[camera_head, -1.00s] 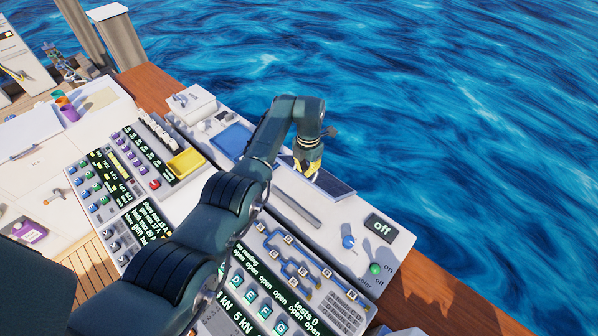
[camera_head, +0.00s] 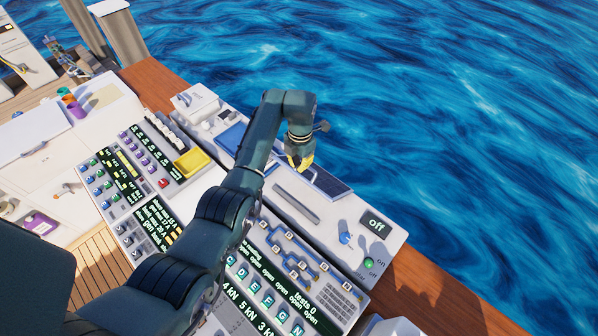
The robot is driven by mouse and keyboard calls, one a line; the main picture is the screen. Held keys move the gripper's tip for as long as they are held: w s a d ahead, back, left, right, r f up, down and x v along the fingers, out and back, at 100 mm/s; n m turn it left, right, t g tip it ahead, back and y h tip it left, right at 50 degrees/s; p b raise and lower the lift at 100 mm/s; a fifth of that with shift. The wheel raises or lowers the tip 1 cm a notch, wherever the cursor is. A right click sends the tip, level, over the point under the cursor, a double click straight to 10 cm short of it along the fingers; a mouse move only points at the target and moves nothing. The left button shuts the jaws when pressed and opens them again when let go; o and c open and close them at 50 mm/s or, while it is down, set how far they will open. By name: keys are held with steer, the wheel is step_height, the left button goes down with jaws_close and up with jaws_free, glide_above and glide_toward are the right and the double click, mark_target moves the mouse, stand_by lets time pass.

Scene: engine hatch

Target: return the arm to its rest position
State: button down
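My arm reaches from the lower left up over the console, bends at the elbow and points down at its end. My gripper (camera_head: 300,163) has yellow fingertips and hangs above the white console top (camera_head: 300,205), near a dark panel (camera_head: 330,184). No object shows in it. The fingers are small and partly turned away, so I cannot tell if they are open or shut.
A yellow tray (camera_head: 191,162) and a blue tray (camera_head: 231,138) lie left of my gripper. A display reading "off" (camera_head: 376,225), a blue knob (camera_head: 345,238) and a green button (camera_head: 369,264) are at the right. Panels with lit text and buttons lie below. Water is beyond the wooden edge (camera_head: 430,290).

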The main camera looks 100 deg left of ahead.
steer(key=shift+r, duration=0.95)
